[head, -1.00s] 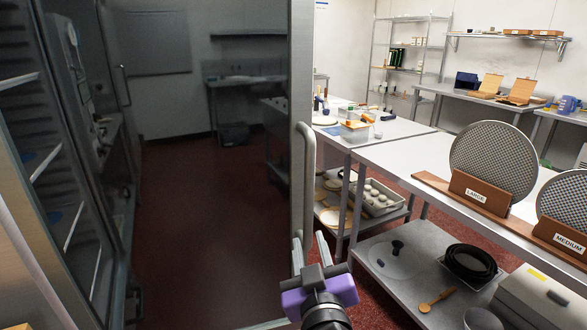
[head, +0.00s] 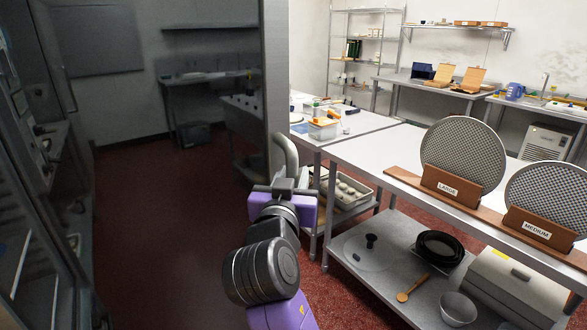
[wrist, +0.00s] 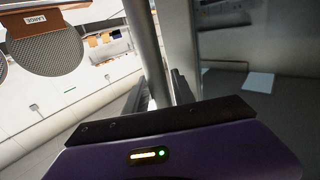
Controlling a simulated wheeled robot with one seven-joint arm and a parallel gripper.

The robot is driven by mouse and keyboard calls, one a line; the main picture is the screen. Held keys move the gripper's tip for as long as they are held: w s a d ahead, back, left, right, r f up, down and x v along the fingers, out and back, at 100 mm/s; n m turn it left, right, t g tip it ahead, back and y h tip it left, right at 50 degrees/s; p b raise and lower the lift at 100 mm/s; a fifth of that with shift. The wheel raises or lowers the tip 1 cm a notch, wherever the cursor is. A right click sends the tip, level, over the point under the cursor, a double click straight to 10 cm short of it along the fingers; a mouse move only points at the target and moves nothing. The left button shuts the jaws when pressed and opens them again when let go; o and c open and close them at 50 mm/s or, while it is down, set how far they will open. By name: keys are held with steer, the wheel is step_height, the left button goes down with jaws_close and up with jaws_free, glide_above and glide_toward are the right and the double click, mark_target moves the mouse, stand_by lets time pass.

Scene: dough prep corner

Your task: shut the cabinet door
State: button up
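The cabinet door is a dark glass panel with a steel edge frame (head: 275,75); it stands open in the head view. Its grey bar handle (head: 291,155) stands out from the frame. My gripper (head: 284,183) is at the lower part of the handle, and its body hides the handle's lower end. In the wrist view the handle (wrist: 146,45) runs down between my two fingers (wrist: 158,92), beside the door frame (wrist: 179,40). The fingers are spread, with a gap showing next to the bar.
The cabinet's shelved interior (head: 25,230) is at the far left. A steel table (head: 370,155) with round screens in wooden holders stands close on the right. Its lower shelf (head: 385,290) holds a black coil, a bowl and a box. Red floor lies between.

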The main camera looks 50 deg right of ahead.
steer(key=shift+x, duration=0.8)
jaws_close()
stand_by(0.9)
